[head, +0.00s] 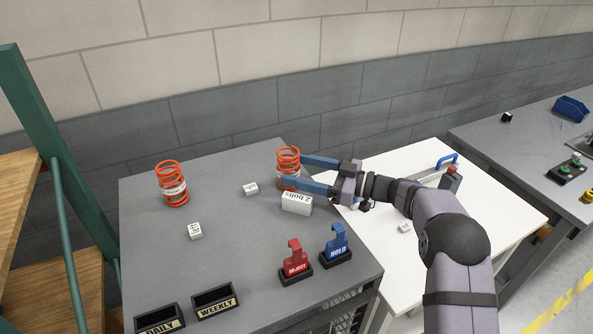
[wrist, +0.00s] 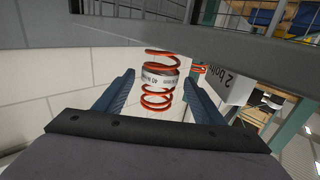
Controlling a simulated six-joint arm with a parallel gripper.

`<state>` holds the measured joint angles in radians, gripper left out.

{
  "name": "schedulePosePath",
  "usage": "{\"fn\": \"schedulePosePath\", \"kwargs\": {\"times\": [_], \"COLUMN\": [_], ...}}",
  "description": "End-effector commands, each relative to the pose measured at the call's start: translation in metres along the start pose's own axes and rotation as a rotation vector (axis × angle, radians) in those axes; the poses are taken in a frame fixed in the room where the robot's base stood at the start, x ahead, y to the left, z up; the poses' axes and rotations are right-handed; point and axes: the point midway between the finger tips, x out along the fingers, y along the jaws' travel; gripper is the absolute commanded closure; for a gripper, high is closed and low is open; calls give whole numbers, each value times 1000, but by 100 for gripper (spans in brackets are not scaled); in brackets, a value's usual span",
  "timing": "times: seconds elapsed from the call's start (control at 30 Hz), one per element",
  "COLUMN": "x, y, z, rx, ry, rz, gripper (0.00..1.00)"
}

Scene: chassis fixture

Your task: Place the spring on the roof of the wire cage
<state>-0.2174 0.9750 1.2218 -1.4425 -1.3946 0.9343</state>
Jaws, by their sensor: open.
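An orange coil spring with a pale label band (head: 288,155) stands upright near the back right edge of the grey top (head: 235,215). Mesh shows below that top's front right corner, so it looks like the roof of the wire cage (head: 345,311). My gripper (head: 294,169) reaches in from the right, open, with its fingers on either side of this spring. In the wrist view the spring (wrist: 158,103) shows between the spread fingers (wrist: 161,75), with gaps to both. A second, similar orange spring (head: 172,183) stands at the left of the grey top.
A white "2 bolts" block (head: 297,204) sits close in front of the gripped-around spring. Two small white tags (head: 250,189), red REJECT (head: 295,262) and blue HOLD (head: 336,246) stands, and DAILY (head: 160,320) and WEEKLY (head: 215,301) trays share the top. Its middle is clear.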

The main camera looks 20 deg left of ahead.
Motion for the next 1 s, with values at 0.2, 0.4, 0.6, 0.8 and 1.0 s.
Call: {"fn": "schedulePosePath", "kwargs": {"times": [0.2, 0.4, 0.6, 0.8, 1.0], "x": [-36, -72, -98, -109, -110], "y": [1, 1, 0, 0, 0], "z": [3, 3, 2, 1, 0], "rx": [-2, -2, -1, 0, 0], "ry": [0, 1, 1, 0, 0], "rz": [5, 5, 2, 1, 0], "gripper": [37, 37, 37, 37, 37]}}
